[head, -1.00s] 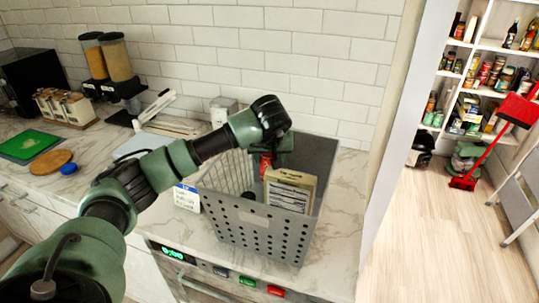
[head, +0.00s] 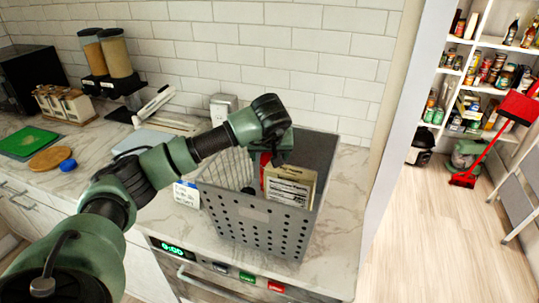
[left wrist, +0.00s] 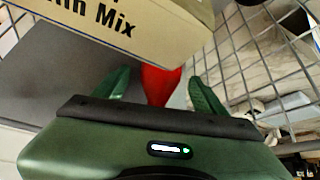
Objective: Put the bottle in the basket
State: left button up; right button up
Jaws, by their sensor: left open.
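The grey basket (head: 262,222) stands on the marble counter, with solid perforated sides and a wire mesh wall. A red object, likely the bottle (head: 265,163), shows inside it under my left gripper (head: 281,153). In the left wrist view the red bottle (left wrist: 162,84) lies between the two green fingertips of my left gripper (left wrist: 158,78), which is open with gaps on both sides. The bottle's lower part is hidden by the gripper body. My right gripper is not in view.
A muffin mix box (head: 289,187) stands in the basket beside my gripper; it also fills the top of the left wrist view (left wrist: 120,32). A white-and-blue package (head: 187,195) stands left of the basket. The wall is close behind. Counter right of the basket is clear.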

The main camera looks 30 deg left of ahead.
pick_arm(q)
jog(key=shift+r+p, duration=0.35)
jog(key=shift+r, duration=0.1)
jog(key=shift+s+d+r, duration=0.1)
jog(key=shift+r, duration=0.25)
jog(key=b+v, duration=0.2)
jog(key=v, duration=0.9)
jog(key=shift+s+r, duration=0.1)
jog(key=shift+s, duration=0.05)
